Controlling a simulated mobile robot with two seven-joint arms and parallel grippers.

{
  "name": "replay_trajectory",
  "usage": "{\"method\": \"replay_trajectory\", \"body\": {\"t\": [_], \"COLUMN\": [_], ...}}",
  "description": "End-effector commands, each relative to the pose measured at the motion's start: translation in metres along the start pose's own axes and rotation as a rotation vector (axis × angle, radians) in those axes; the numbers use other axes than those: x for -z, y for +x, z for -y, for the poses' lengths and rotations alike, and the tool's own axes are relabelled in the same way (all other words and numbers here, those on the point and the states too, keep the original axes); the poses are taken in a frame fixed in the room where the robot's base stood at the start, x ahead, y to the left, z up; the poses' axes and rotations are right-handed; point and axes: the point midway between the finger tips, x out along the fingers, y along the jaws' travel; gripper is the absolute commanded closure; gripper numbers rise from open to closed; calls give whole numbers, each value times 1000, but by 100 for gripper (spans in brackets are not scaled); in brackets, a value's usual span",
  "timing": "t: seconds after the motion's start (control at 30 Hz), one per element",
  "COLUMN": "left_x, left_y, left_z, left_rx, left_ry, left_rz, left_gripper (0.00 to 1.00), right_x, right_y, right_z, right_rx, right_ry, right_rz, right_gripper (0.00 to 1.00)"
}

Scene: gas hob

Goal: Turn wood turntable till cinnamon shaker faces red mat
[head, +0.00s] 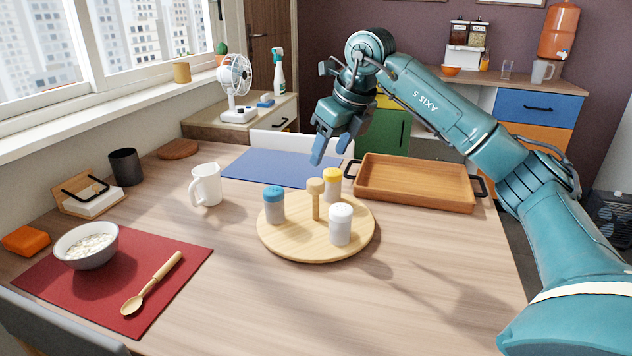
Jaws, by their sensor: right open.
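The round wood turntable (285,245) sits near the middle of the table. It has a wooden post with a knob (315,199) at its centre. A blue-capped shaker (274,205) stands on its left, a yellow-capped shaker (332,185) at its back right, and a white-capped shaker (340,225) at its front right. I cannot read which one is cinnamon. The red mat (190,262) lies at the front left, nearest the blue-capped shaker. My right gripper (332,148) is open and empty, pointing down in the air above the turntable's far side. My left gripper is out of view.
A bowl (87,246) and a wooden spoon (152,283) lie on the red mat. A white mug (206,185) stands left of the turntable. A wooden tray (415,185) is at the back right, a blue mat (265,168) behind. The front right table is clear.

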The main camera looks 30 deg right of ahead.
Motion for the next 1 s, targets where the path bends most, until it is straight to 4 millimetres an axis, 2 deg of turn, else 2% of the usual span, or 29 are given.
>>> {"method": "replay_trajectory", "body": {"t": [0.03, 0.2, 0.4, 0.57, 0.83, 1.0], "left_x": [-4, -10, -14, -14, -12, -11], "left_y": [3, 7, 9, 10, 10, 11], "left_z": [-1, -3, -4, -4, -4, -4], "left_rx": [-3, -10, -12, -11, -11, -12], "left_ry": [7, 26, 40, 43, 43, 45], "left_rz": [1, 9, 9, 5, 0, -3], "left_gripper": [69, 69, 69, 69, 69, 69], "right_x": [2, 1, 0, 0, 0, 0], "right_y": [16, 49, 74, 81, 82, 82], "right_z": [-1, -1, -1, -1, -1, -1], "right_rx": [-2, -3, -3, -3, -3, -3], "right_ry": [0, -1, -1, -1, -2, -2], "right_rz": [-4, -3, 1, 1, 1, 1], "right_gripper": [45, 45, 45, 45, 45, 59]}}
